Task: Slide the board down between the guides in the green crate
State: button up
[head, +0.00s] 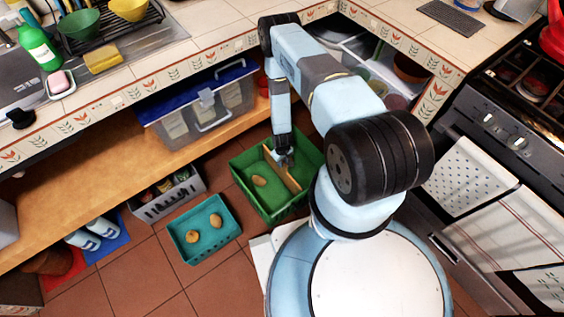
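The green crate (245,200) stands on the tiled floor in the middle of the head view. The wooden board (292,184) stands on edge in it, running from the upper left to the lower right and dividing the space. My gripper (284,160) points down into the crate at the middle of the board's top edge. Its fingers are too small and dark to show whether they are shut on the board. The guides cannot be made out, nor can the board's lower edge. A potato-like brown item (259,181) lies in the crate left of the board.
A teal tray (181,238) with two similar brown items stands left of the crate. A grey basket (163,205) is behind that tray. A wooden shelf (100,190) with a clear blue-lidded box (205,110) lies under the counter. The oven (500,170) is at right.

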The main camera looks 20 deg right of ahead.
jog(key=o, duration=0.3)
jog(key=shift+o, duration=0.2)
jog(key=shift+r, duration=0.1)
jog(key=w+r+t, duration=0.1)
jog(key=w+r, duration=0.3)
jog(key=r, duration=1.5)
jog(key=w+r+m+t, duration=0.1)
jog(key=w+r, duration=0.2)
jog(key=r, duration=1.7)
jog(key=w+r, duration=0.4)
jog(key=r, duration=1.5)
jog(key=s+r+t, duration=0.1)
jog(key=s+r, duration=0.3)
jog(key=r, duration=0.3)
jog(key=s+r+m, duration=0.1)
jog(key=s+r, duration=0.3)
jog(key=r, duration=0.4)
jog(key=s+r+t, duration=0.1)
jog(key=s+r, duration=0.3)
jog(key=r, duration=0.3)
jog(key=s+r, duration=0.5)
jog(key=s, duration=0.5)
jog(key=s+r+m+t, duration=0.1)
jog(key=s+r, duration=0.4)
jog(key=s, duration=0.5)
jog(key=shift+s+d+r+m+t, duration=0.3)
jog(key=shift+s+d, duration=0.05)
jog(key=shift+d, duration=0.05)
